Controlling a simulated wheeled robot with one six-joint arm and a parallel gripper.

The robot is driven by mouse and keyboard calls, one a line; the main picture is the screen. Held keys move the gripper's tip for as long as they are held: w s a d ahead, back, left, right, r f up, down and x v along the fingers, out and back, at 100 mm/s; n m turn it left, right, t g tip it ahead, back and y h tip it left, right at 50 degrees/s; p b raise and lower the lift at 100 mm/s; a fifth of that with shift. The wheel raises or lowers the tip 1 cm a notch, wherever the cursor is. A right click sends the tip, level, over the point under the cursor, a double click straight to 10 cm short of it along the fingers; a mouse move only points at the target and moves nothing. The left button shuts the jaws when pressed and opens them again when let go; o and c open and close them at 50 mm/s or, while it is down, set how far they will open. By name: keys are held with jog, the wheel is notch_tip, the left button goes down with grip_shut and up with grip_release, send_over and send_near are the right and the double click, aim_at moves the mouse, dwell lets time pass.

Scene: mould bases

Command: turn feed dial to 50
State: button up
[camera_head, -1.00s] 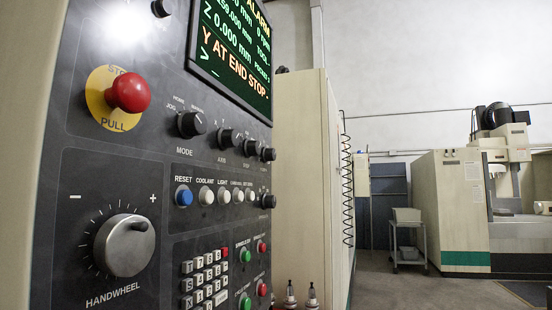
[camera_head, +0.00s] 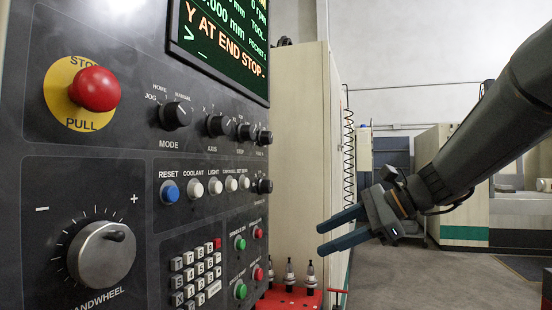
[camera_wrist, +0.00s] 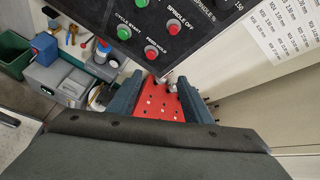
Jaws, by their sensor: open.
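The machine control panel (camera_head: 130,145) fills the left of the head view. A row of black dials runs across it: the mode dial (camera_head: 175,115), axis dial (camera_head: 217,125), step dial (camera_head: 245,132) and a fourth dial (camera_head: 264,137). Another small black knob (camera_head: 264,186) sits below. The labels of the last two are too small to read, so I cannot tell which is the feed dial or its setting. My gripper (camera_head: 326,238) is open and empty, right of the panel and apart from it. The wrist view shows both fingers (camera_wrist: 160,88) spread below the spindle buttons.
A red rack (camera_head: 285,300) with several tool holders stands below the panel's right edge; it also shows between my fingers in the wrist view (camera_wrist: 160,105). A red emergency stop (camera_head: 96,88) and large handwheel (camera_head: 102,254) protrude at left. The screen (camera_head: 225,45) reads "Y AT END STOP".

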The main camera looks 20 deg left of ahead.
aim_at(271, 139)
jog(key=w+a+r+m+g+y+p, duration=0.1)
jog(key=a+r+y, duration=0.2)
jog(key=r, duration=0.8)
jog(key=w+a+r+y, duration=0.1)
jog(key=a+r+y, duration=0.15)
jog(key=r, duration=0.85)
jog(key=shift+y, duration=0.25)
jog(key=a, duration=0.2)
jog(key=a+p, duration=0.1)
jog(key=a, duration=0.1)
jog(key=a+p, duration=0.1)
jog(key=a, duration=0.1)
jog(key=shift+w+a+r, duration=0.1)
jog(key=shift+w+a, duration=0.05)
jog(key=shift+w, duration=0.15)
jog(key=shift+w+a, duration=0.1)
jog(key=shift+a, duration=0.35)
jog(key=c, duration=1.1)
